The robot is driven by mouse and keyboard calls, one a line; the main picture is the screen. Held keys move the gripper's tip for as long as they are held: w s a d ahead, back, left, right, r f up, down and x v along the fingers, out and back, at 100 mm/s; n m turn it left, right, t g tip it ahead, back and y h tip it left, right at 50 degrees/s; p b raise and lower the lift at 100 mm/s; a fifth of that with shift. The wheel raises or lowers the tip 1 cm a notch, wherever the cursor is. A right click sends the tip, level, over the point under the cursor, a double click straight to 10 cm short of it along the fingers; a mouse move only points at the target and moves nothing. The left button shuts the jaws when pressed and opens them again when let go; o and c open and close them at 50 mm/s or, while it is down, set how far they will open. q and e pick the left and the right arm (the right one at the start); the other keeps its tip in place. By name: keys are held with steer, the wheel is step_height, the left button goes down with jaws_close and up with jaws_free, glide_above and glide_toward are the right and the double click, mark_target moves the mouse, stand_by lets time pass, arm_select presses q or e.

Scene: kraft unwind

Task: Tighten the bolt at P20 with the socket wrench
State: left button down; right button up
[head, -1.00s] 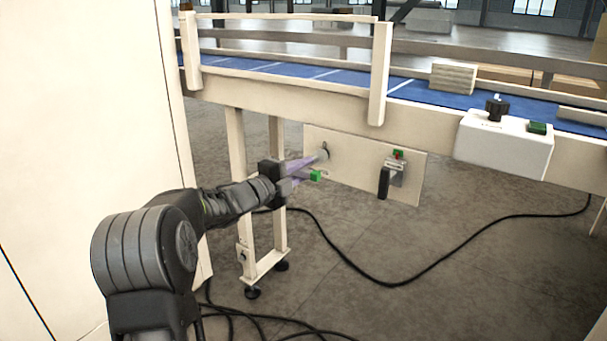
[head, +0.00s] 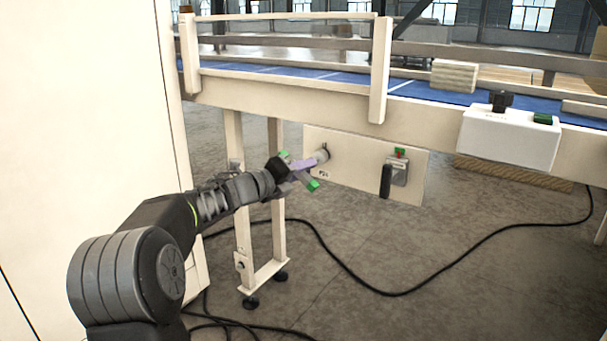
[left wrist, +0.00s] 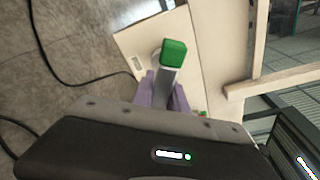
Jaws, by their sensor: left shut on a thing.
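My left gripper (head: 306,167), with pale purple fingers, is in front of the cream panel (head: 350,158) under the conveyor. It is shut on the socket wrench (head: 312,185), which has green ends and a grey body. In the left wrist view one green end (left wrist: 174,52) of the wrench stands up between the purple fingers (left wrist: 162,95). The wrench's far end meets a round grey part (head: 322,155) at the panel's left. The bolt itself is hidden there. My right gripper is not in view.
A bracket (head: 399,172) with a black handle-like part (head: 386,181) and a red and green piece is on the panel's right. The conveyor (head: 280,96) runs above, its leg (head: 277,225) close by my left arm. A black cable (head: 400,293) lies on the floor.

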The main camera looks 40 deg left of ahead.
arm_select(q)
steer(key=shift+m, duration=0.3)
stand_by(0.6)
steer(key=shift+s+b, duration=0.5)
steer(key=shift+s, duration=1.95)
